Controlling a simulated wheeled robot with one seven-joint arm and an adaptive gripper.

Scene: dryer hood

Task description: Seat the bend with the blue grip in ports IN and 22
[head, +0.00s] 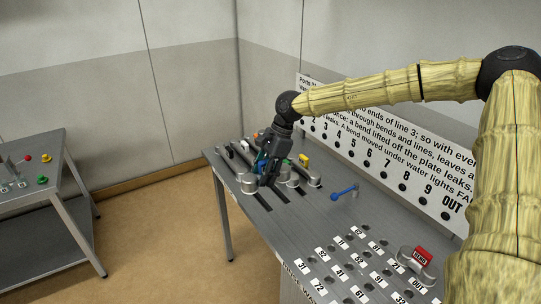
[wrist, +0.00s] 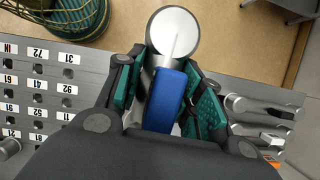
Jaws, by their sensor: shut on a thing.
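My gripper (head: 264,172) is over the left part of the bench, near the slots and the other bends. In the wrist view my gripper (wrist: 168,85) is shut on the blue grip (wrist: 168,100) of a metal bend, whose round silver end (wrist: 173,36) points away from my palm. The port plate (head: 342,262) lies to the right in the head view, with rows of holes and white number tags. The IN tag (wrist: 9,48) shows at the left edge of the wrist view, beside tags 72 and 31. I cannot make out a 22 tag.
A bend with a red block (head: 422,256) stands near the OUT tag. A blue lever (head: 345,191) is on the bench. A bend with a yellow grip (head: 304,160) and a white one (head: 244,146) stand near my gripper. A side table (head: 35,190) is at left.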

